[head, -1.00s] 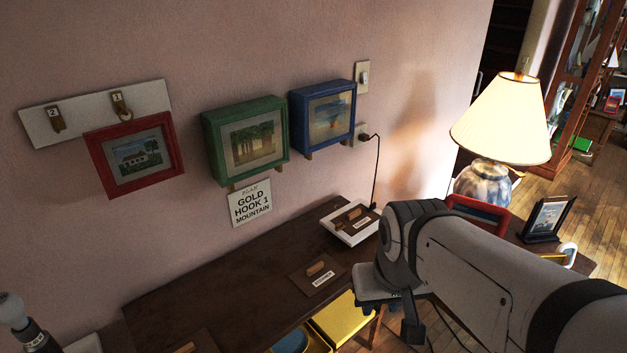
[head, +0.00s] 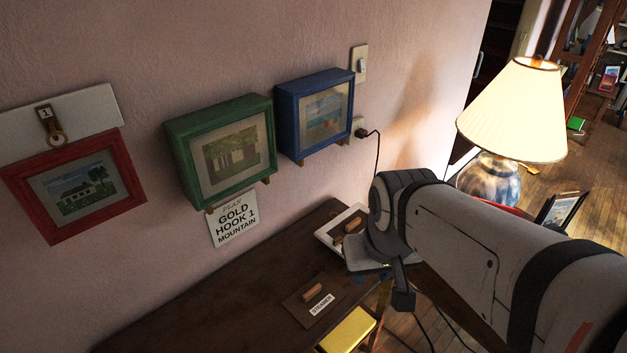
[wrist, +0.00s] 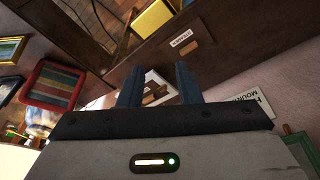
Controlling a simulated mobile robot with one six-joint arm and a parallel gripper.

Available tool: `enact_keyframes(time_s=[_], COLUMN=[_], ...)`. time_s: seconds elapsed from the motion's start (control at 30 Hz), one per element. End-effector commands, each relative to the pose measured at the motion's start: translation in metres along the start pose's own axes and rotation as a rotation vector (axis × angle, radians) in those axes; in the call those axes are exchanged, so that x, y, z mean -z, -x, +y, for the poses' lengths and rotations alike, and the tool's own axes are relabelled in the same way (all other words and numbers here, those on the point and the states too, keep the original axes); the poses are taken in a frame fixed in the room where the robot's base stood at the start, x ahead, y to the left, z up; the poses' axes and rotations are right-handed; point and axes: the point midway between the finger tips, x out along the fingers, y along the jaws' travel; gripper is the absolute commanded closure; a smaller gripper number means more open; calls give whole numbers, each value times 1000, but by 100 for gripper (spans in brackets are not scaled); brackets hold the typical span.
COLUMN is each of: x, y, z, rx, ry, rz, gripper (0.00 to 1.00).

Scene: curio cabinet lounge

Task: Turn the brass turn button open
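I cannot pick out a brass turn button for certain in either view. Small brass-coloured pieces (head: 266,180) show under the green frame (head: 178,145) and the blue frame (head: 287,117), too small to tell what they are. A brass hook (head: 50,125) under a tag "1" is on the white wall board (head: 85,112), just above the red frame (head: 32,217). My gripper (wrist: 159,82) shows two blue-grey fingers standing apart in the wrist view, with nothing held between them. In the head view my arm mostly hides it, over the dark table.
A lit lamp (head: 515,110) stands at right. A cord hangs from the wall outlet.

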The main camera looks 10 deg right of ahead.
Motion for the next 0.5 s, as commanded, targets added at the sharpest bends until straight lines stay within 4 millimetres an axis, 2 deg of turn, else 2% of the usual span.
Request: enact_keyframes(time_s=[0.17, 0.27, 0.37, 0.5], x=[2, 13, 37, 88], y=[-1, -6, -16, -42], z=[0, 0, 6, 6], rx=[0, 0, -3, -12], ry=[-6, -42, -129, -300], rz=[-2, -13, -35, -79], gripper=[69, 69, 69, 69])
